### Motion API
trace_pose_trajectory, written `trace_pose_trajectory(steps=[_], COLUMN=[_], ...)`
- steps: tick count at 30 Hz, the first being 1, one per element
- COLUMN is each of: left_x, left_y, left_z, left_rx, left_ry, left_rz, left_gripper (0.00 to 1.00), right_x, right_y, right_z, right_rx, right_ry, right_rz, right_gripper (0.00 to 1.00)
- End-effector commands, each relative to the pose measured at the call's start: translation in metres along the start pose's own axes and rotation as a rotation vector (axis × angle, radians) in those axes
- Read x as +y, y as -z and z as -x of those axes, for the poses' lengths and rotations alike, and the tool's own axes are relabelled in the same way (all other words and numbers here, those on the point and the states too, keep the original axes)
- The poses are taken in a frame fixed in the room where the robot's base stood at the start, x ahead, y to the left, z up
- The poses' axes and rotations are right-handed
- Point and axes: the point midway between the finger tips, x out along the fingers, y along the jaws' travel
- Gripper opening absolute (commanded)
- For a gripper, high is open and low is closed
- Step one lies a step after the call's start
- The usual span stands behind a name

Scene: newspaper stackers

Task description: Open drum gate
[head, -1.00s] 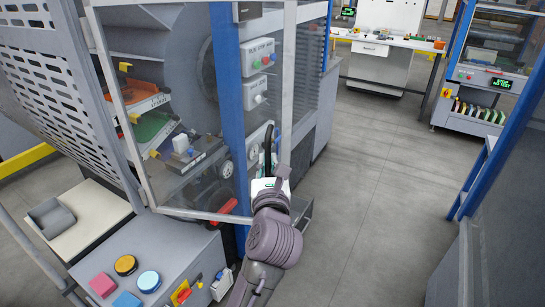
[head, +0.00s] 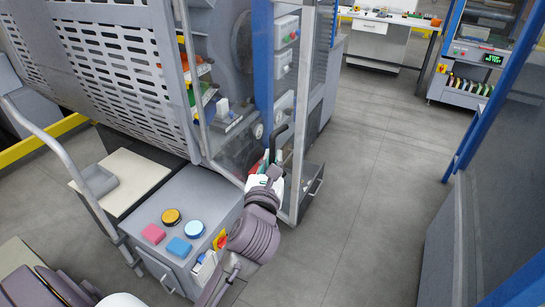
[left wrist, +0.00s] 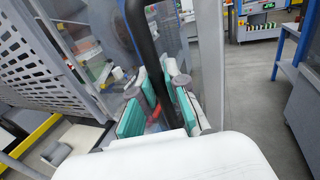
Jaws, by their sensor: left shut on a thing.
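The drum gate is a clear panel in a pale metal frame (head: 302,110), in front of the drum (head: 241,45). A black bar handle (head: 278,138) is fixed to it. My left gripper (head: 268,170) is shut on this handle. In the left wrist view the black handle (left wrist: 143,45) runs down between the teal-padded fingers of the left gripper (left wrist: 160,95). The handle's lower end is hidden by the gripper. My right gripper is not in view.
A grey control box with coloured buttons (head: 171,216) stands at the lower left, close to my left arm. A slatted guard (head: 115,60) is above it. Grey floor (head: 365,180) lies open to the right. A blue-framed machine (head: 430,240) borders it.

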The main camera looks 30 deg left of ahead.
Motion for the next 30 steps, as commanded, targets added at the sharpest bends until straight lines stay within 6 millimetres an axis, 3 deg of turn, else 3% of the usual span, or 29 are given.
trace_pose_trajectory(steps=[14, 15, 19, 30], left_x=[0.0011, 0.0011, 0.0012, 0.0011], left_y=[-0.0024, -0.0024, -0.002, -0.0004], left_z=[-0.0007, -0.0007, -0.0007, 0.003], left_rx=[-0.007, -0.007, -0.006, -0.002], left_ry=[0.015, 0.015, 0.014, 0.014], left_rz=[0.002, 0.002, 0.001, 0.0], left_gripper=[0.0, 0.16, 0.38, 0.39], right_x=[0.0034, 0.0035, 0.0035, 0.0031], right_y=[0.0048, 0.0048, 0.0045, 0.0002], right_z=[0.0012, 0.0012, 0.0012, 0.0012], right_rx=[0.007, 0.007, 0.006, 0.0], right_ry=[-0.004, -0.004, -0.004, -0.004], right_rz=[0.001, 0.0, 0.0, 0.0], right_gripper=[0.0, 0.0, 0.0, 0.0])
